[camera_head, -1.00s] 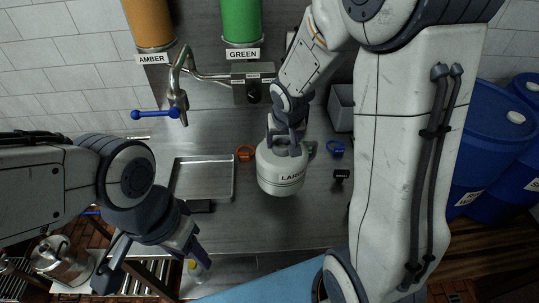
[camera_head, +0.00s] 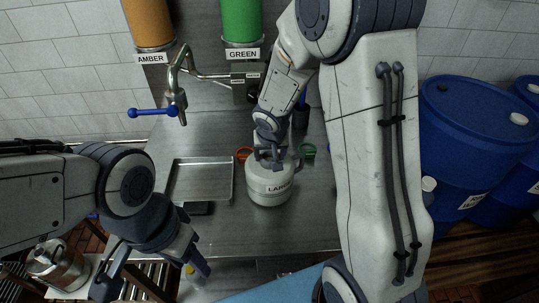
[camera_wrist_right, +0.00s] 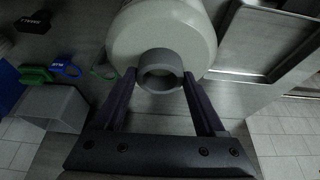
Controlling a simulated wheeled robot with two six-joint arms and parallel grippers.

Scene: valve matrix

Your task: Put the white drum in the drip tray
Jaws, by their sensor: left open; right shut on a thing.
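I cannot tell how far the drum is above the counter. The drip tray (camera_head: 232,180) is a shallow, empty metal tray; part of it shows at upper right in the right wrist view (camera_wrist_right: 226,45). My left gripper (camera_head: 150,275) is open and empty, in front of the tray.
A tap with a blue lever (camera_head: 147,113) stands behind the tray. An orange ring (camera_head: 243,153) and a green ring (camera_head: 308,150) lie behind the drum. A small black block (camera_head: 198,208) is at the tray's front edge. Blue barrels (camera_head: 470,135) stand at right.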

